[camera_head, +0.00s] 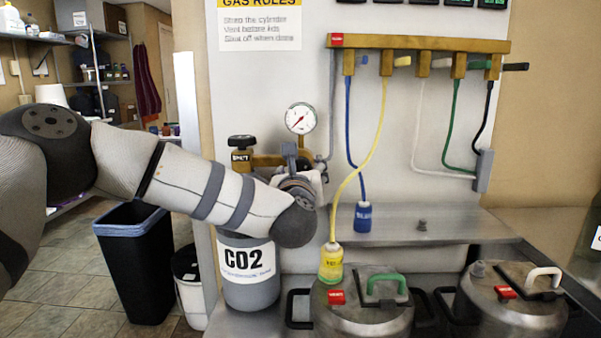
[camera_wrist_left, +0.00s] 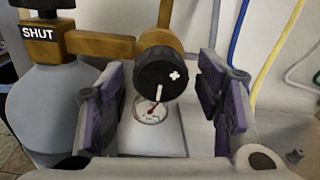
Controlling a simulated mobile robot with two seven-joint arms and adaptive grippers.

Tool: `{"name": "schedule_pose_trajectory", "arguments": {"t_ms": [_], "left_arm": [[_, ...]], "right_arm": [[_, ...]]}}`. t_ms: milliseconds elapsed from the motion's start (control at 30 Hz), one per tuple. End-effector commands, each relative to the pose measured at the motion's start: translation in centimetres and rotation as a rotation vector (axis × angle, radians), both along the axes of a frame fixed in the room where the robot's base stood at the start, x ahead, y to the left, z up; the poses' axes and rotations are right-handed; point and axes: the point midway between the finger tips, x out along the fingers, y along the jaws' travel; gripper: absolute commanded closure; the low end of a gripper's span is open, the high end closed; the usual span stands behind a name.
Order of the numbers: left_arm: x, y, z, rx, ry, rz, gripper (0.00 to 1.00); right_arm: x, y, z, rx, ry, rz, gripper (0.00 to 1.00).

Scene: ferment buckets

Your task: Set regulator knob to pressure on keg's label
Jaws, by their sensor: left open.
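The black regulator knob (camera_wrist_left: 162,75) with white marks sits on a brass body in the left wrist view. A white dial with a red needle (camera_wrist_left: 152,111) shows just below it. My left gripper (camera_wrist_left: 163,98) is open, with one finger on each side of the knob and visible gaps. In the head view my left gripper (camera_head: 292,180) is at the regulator and hides the knob. The round gauge (camera_head: 301,118) stands above it; its numbers are too small to read. Two steel kegs (camera_head: 362,317) (camera_head: 512,312) stand at the front; I cannot read a pressure label on them.
The CO2 cylinder (camera_head: 248,292) stands below my left wrist, with a valve marked SHUT (camera_wrist_left: 40,32). A brass manifold (camera_head: 430,42) carries several coloured hoses. The yellow hose (camera_head: 374,140) hangs close to my gripper's right. A steel shelf (camera_head: 400,228) is mostly clear.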

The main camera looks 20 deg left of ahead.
Motion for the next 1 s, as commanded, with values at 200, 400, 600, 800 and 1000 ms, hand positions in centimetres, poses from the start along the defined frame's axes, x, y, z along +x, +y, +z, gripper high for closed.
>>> {"name": "schedule_pose_trajectory", "arguments": {"t_ms": [200, 400, 600, 800, 1000], "left_arm": [[-0.1, 0.0, 0.0, 0.0, 0.0, 0.0, 0.59], [-0.1, 0.0, 0.0, 0.0, 0.0, 0.0, 0.89], [-0.1, 0.0, 0.1, 0.016, 0.004, 0.0, 0.89], [-0.1, -0.1, 0.2, 0.095, 0.026, -0.001, 0.89], [-0.2, -0.1, 0.4, 0.249, 0.068, -0.001, 0.89]], "right_arm": [[0.0, 0.0, 0.0, 0.0, -0.001, 0.0, 0.14], [0.0, 0.0, 0.0, 0.0, -0.001, 0.0, 0.14], [0.1, 0.0, 0.1, 0.0, -0.004, 0.0, 0.14], [0.5, 0.0, 0.5, 0.0, -0.019, 0.0, 0.14], [1.3, 0.0, 1.3, 0.0, -0.046, 0.0, 0.14]]}}
